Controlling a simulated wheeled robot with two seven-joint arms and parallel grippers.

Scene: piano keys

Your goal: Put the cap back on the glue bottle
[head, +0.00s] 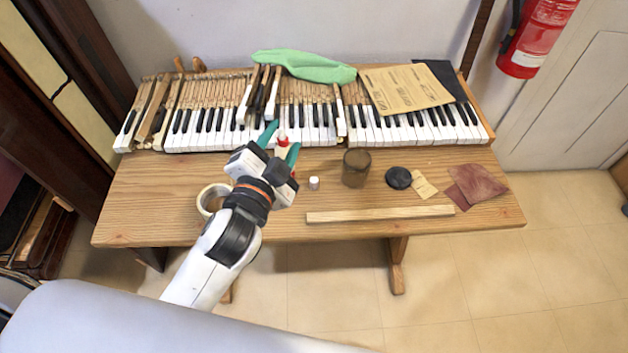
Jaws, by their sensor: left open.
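My left gripper (280,143) reaches in over the table, open, its two teal fingers apart. Between and just beyond the fingers shows a small red-topped thing with a pale body (282,140), likely the glue bottle; the gripper hides most of it. I cannot tell whether the fingers touch it. A small white cylinder (314,183) stands on the table to the right of the gripper; it may be the cap, but it is too small to be sure. My right gripper is not in view.
A row of piano keys (410,125) runs along the back of the wooden table (150,210). A tape roll (213,199) lies left of my arm. A brown jar (356,168), a dark round lid (398,178) and a wooden strip (380,214) lie right. Bare wood surrounds the white cylinder.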

